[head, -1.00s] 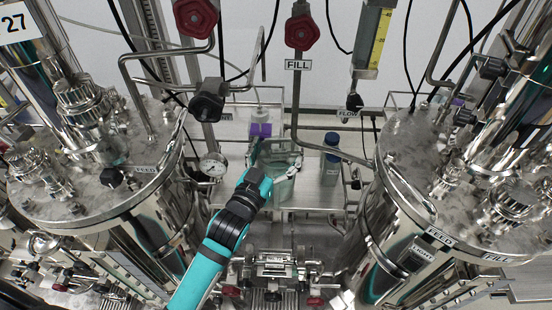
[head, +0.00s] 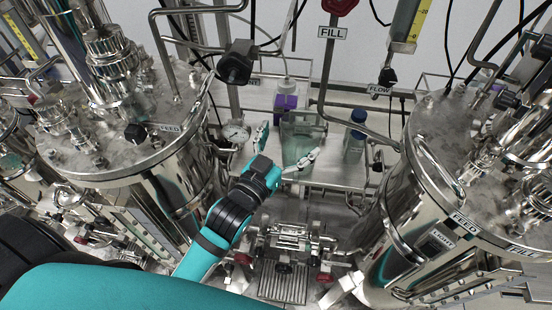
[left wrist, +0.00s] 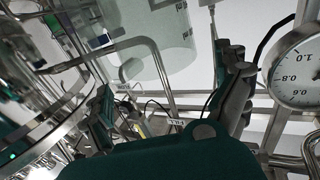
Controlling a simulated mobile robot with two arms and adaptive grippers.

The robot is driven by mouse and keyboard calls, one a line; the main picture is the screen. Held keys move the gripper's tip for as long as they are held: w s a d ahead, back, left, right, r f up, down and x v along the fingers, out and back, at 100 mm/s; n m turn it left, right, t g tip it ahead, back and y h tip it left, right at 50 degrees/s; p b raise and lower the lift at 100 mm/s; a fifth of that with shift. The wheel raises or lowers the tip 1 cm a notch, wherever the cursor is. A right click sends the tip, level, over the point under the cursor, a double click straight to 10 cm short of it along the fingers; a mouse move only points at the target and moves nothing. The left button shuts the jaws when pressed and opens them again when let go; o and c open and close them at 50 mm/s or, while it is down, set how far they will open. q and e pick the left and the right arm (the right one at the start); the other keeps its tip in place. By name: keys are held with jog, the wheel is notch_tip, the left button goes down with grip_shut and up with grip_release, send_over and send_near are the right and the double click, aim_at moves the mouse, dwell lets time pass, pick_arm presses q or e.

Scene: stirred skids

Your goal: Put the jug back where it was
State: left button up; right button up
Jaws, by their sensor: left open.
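The jug (head: 299,146) is a clear, greenish vessel standing on the metal shelf behind my left gripper. My left gripper (head: 283,150) is open, one finger to the left of the jug and the other across its lower front. I cannot tell whether either finger touches it. In the left wrist view, the jug (left wrist: 155,40) is a large see-through cylinder beyond the open fingers of my left gripper (left wrist: 170,100). My right gripper is not in view.
A gauge (head: 236,133) is at the left. Steel tanks flank the shelf, and a vertical FILL pipe (head: 326,85) stands close by.

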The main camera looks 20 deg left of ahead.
pick_arm(q)
jog(key=s+a+b, duration=0.1)
jog(key=s, duration=0.5)
pick_arm(e)
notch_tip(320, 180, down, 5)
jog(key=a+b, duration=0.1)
jog(key=b, duration=0.3)
pick_arm(q)
jog(key=p, duration=0.3)
send_near(311, 113)
jog(key=shift+s+a+r, duration=0.1)
jog(key=shift+s+r, duration=0.1)
jog(key=shift+s, duration=0.95)
jog(key=shift+w+f+p, duration=0.1)
jog(key=shift+w+p, duration=0.2)
jog(key=shift+w, duration=0.35)
jog(key=w+p, duration=0.1)
jog(key=w, duration=0.1)
jog(key=w+d+p, duration=0.1)
jog(key=w, duration=0.1)
jog(key=shift+w+d+f, duration=0.1)
jog(key=shift+w+f, duration=0.1)
jog(key=shift+w, duration=0.4)
jog(key=shift+s, duration=0.15)
jog(key=shift+c, duration=0.9)
jog(key=c, duration=1.1)
jog(key=shift+c, duration=0.6)
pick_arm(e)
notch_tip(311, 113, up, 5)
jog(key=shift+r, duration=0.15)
